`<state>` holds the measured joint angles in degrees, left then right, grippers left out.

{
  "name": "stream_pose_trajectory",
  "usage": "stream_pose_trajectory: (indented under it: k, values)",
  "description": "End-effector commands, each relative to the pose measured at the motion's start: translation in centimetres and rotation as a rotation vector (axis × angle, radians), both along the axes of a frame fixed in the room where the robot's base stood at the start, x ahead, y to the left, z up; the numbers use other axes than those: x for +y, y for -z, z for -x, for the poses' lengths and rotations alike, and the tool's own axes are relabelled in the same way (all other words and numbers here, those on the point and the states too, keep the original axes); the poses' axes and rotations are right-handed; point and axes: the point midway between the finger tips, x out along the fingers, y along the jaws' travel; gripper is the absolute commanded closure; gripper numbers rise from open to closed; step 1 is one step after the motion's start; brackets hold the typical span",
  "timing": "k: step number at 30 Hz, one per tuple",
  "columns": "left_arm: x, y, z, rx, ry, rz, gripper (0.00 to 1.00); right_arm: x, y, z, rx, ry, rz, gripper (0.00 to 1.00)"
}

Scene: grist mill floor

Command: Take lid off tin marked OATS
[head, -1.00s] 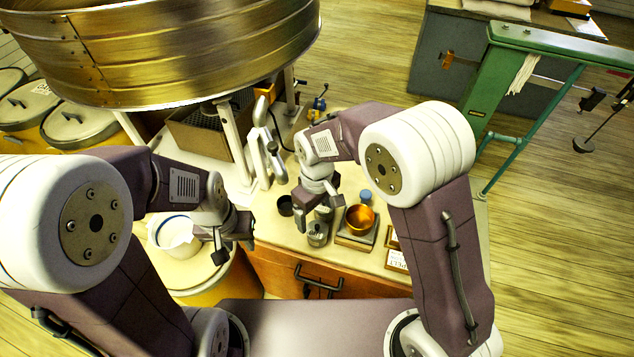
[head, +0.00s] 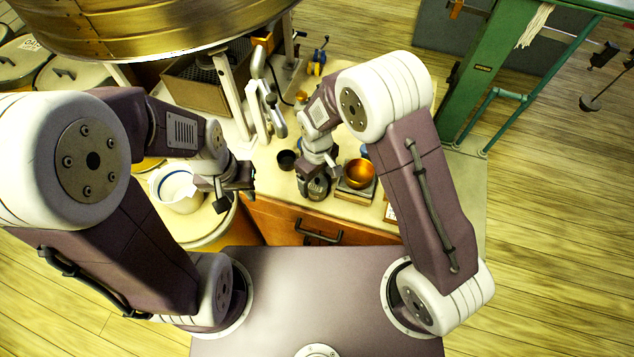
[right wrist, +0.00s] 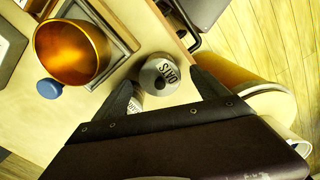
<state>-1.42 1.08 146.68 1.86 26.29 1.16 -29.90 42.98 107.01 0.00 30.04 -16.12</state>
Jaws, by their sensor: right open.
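The tin marked OATS (right wrist: 160,76) is small, grey and round, with the lettering on its top and a dark round spot there. Its lid appears to be on. In the head view it stands upright near the bench's front edge (head: 318,190). My right gripper (head: 312,184) is just above it, open and empty. In the right wrist view the gripper's fingers (right wrist: 163,85) stand apart on either side of the tin, and contact cannot be told. A second labelled tin (right wrist: 135,104) is partly hidden behind one finger.
A copper-coloured bowl (head: 359,173) on a scale stands right of the tin. A dark cup (head: 287,160) is to its left. A white bucket (head: 176,188) stands on a large drum left of the bench. A bin lid (head: 22,52) at far left carries a partly readable "OAT" label.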

Motion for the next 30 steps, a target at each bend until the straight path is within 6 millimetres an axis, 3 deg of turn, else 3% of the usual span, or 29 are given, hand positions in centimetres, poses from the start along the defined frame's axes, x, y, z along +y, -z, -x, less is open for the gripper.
stream_pose_trajectory:
  k: [5, 12, 23, 30]
  values:
    - [0.0, 0.0, 0.0, 0.0, 0.0, 0.0, 0.64, 0.0, 0.0, 0.0, -0.001, 0.0, -0.001, 0.17]
    - [0.0, 0.0, 0.0, 0.0, 0.0, 0.0, 0.64, 0.0, 0.0, 0.0, -0.001, 0.0, -0.001, 0.81]
    - [0.0, -0.1, 0.0, 0.0, 0.0, 0.0, 0.64, 0.0, -0.4, -0.1, -0.002, 0.0, -0.001, 0.81]
    - [0.0, -0.3, 0.0, 0.0, 0.0, 0.0, 0.64, 0.1, -3.9, -0.1, -0.004, 0.0, -0.003, 0.81]
